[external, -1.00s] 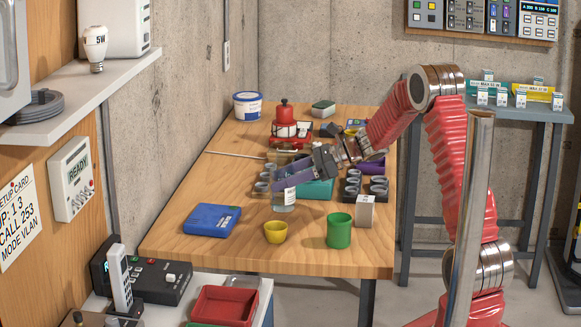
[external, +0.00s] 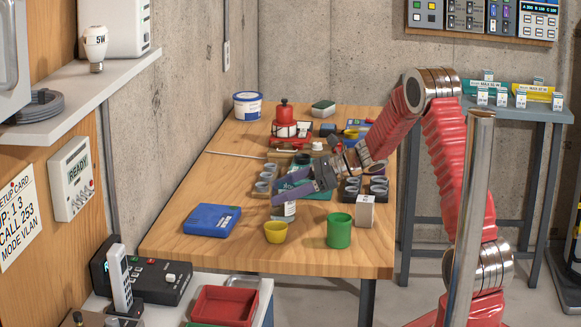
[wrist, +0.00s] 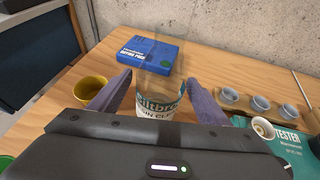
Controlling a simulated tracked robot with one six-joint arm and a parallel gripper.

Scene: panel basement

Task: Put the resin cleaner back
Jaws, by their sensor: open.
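The resin cleaner (wrist: 158,104) is a clear bottle with a white and teal label, its wording partly readable in the wrist view. It stands on the wooden table in the external view (external: 285,213), its upper part hidden by my gripper. My gripper (wrist: 160,80) is open, with one purple finger on each side of the bottle in the wrist view. In the external view my gripper (external: 284,193) is low over the table at the bottle's upper part. I cannot tell whether either finger touches it.
A blue box (external: 212,219) lies to the left. A yellow cup (external: 276,232), a green cup (external: 339,231) and a small white box (external: 365,211) stand near the front. A teal tester case (wrist: 262,146) and a holder with grey cups (wrist: 229,96) are close on the right.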

